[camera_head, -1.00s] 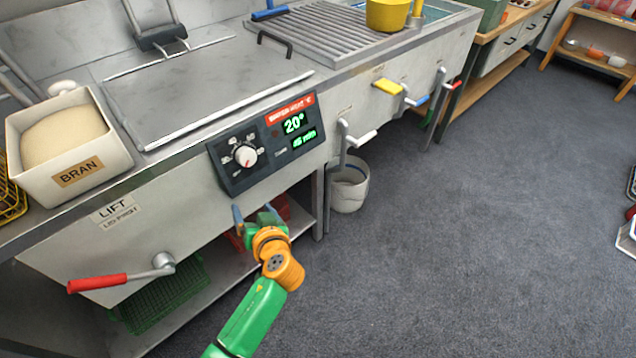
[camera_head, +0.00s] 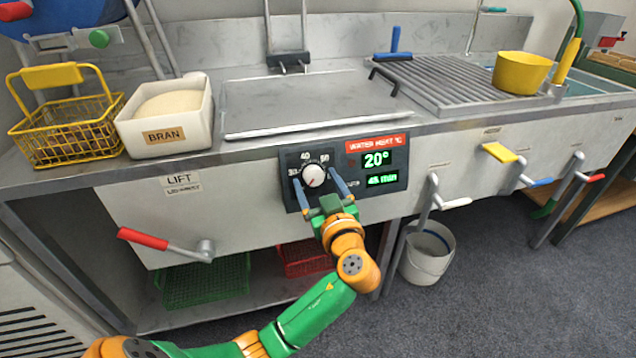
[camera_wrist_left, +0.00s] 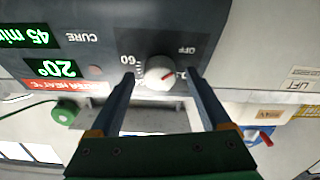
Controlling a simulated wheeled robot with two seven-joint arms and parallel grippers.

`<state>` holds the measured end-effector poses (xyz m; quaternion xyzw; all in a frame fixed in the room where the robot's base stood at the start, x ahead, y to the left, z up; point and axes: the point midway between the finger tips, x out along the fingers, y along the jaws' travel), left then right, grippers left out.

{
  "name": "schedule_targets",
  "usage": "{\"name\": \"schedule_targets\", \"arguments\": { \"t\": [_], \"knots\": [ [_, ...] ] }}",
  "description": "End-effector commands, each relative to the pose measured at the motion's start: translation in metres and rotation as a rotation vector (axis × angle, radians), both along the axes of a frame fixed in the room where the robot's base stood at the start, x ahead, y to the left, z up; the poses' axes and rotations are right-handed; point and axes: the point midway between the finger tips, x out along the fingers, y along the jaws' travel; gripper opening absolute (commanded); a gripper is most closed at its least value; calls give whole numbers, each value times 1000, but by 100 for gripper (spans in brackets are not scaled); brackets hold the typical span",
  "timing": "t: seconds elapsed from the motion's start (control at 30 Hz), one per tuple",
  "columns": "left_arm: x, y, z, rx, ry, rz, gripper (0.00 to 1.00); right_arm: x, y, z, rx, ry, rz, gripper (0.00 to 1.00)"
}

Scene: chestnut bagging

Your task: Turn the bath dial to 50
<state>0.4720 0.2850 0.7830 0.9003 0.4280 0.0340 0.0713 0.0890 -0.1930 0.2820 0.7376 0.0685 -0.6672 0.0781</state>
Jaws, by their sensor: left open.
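The numbers 30, 40 and 50 show around the knob. My left gripper (camera_head: 319,188) is open, with one blue finger on each side of the knob. In the left wrist view the dial (camera_wrist_left: 160,73) appears upside down between the fingertips (camera_wrist_left: 160,78). I cannot tell whether the fingers touch it. My right gripper is not in view.
A white BRAN box (camera_head: 165,137) and a yellow wire basket (camera_head: 68,130) stand at the left on the bench. A red-handled lift lever (camera_head: 143,239) and a white lever (camera_head: 455,203) stick out from the front. A white bucket (camera_head: 428,252) stands on the floor.

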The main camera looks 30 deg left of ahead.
Motion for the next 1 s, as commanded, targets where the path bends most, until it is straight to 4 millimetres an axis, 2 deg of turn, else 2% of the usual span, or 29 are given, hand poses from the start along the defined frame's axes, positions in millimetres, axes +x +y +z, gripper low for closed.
{"name": "schedule_targets", "arguments": {
  "t": [0.03,0.3,0.33,0.77,1.0],
  "knots": [
    [0,0,0,0,0,0,76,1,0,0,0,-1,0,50],
    [0,0,0,0,1,0,3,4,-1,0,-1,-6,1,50],
    [0,0,0,0,1,0,0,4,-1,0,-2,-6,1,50],
    [-2,1,1,72,89,-34,0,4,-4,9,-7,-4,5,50],
    [-3,2,3,198,240,-98,0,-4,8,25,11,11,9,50]
  ]
}}
